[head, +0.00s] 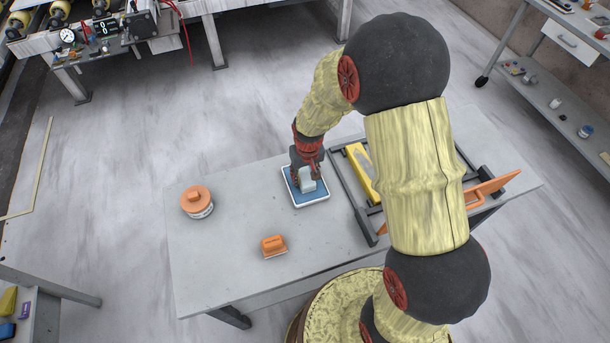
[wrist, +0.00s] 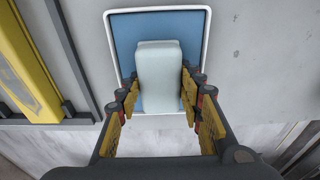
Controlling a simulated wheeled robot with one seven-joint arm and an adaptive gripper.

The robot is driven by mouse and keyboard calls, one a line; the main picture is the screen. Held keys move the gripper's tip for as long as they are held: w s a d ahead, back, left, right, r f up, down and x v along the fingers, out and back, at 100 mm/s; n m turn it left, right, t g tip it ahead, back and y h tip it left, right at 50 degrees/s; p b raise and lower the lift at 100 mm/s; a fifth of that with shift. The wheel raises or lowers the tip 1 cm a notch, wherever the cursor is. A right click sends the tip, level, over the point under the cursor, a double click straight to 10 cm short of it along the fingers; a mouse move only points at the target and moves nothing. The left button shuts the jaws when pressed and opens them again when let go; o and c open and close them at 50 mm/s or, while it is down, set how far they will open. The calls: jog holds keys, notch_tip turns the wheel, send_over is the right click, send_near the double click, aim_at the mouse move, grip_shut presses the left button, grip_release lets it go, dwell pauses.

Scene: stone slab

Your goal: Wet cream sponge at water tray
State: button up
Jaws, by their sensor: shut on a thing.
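My gripper (head: 306,171) is over the water tray (head: 293,200), a shallow white-rimmed tray with a blue inside, near the middle of the stone-grey table. It is shut on a pale, off-white block, the sponge (head: 307,184). In the wrist view the sponge (wrist: 158,75) sits between the two yellow-padded fingers (wrist: 159,96), with a finger along each side. The tray (wrist: 125,35) frames it from behind. The sponge appears within the tray's outline; I cannot tell whether it touches the bottom.
A pot with an orange lid (head: 197,202) stands at the table's left. An orange-topped hand tool (head: 273,246) lies near the front. To the right of the tray is a dark frame (head: 343,187) with a yellow bar (head: 361,167). The table between pot and tray is clear.

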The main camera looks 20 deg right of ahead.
aim_at(305, 175)
dwell(0.3)
jog(key=shift+r+p, duration=2.45)
jog(key=shift+r, duration=1)
